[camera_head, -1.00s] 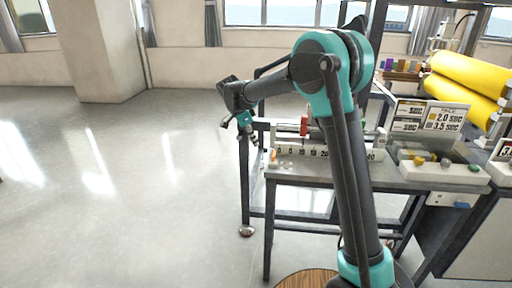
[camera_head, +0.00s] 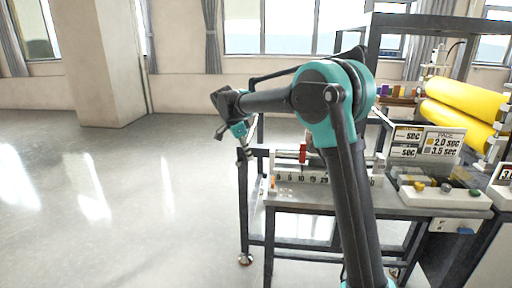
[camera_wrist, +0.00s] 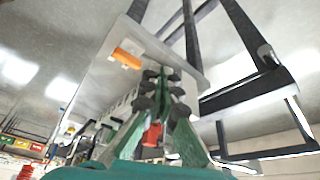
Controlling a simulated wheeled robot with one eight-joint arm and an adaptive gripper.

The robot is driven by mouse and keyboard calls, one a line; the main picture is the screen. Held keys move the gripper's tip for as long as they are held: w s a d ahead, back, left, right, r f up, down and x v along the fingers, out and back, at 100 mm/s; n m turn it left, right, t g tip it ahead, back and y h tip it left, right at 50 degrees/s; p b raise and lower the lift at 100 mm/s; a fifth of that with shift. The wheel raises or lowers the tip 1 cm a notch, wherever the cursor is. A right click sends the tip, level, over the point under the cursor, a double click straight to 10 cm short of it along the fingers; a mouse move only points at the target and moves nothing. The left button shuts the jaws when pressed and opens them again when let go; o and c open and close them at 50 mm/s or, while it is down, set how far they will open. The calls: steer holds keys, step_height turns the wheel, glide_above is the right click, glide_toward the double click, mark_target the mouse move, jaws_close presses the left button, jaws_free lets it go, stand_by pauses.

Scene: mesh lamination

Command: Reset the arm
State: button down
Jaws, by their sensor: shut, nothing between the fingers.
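My gripper (camera_head: 243,154) hangs at the end of my raised teal and black arm, at the left edge of the work table (camera_head: 320,202) in the head view. It points downward and is small there. In the wrist view my gripper (camera_wrist: 166,76) has its dark finger pads close together, with nothing seen held. A red part (camera_wrist: 152,134) shows behind the fingers in that view; I cannot tell whether it is the red piece on the ruler fixture. My arm's upright link hides part of the table.
A ruler fixture (camera_head: 300,179) with a red piece (camera_head: 303,153) lies along the table. To the right are time signs (camera_head: 440,142), a white button box (camera_head: 445,197) and yellow rolls (camera_head: 460,104). Open floor (camera_head: 110,210) lies to the left.

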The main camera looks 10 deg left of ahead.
steer(key=s+d+n, duration=0.1)
steer(key=d, duration=0.2)
steer(key=s+d+f+n, duration=0.1)
steer(key=d, duration=0.3)
steer(key=s+d+f+y, duration=0.1)
steer(key=d, duration=0.2)
steer(key=shift+s+d+f+n, duration=0.1)
steer(key=shift+s+d+n, duration=0.1)
steer(key=shift+s+n, duration=0.15)
steer(key=s+d+f+n+t+y, duration=0.1)
steer(key=s+d+f+n, duration=0.4)
steer(key=s+d, duration=0.5)
steer(key=s+d+f+n+t+y, duration=0.1)
steer(key=s+d+f+n, duration=0.4)
steer(key=s+d+f, duration=0.5)
steer(key=s, duration=0.7)
steer(key=shift+d+f+y, duration=0.15)
steer(key=shift+d+y, duration=0.1)
steer(key=shift+y, duration=0.15)
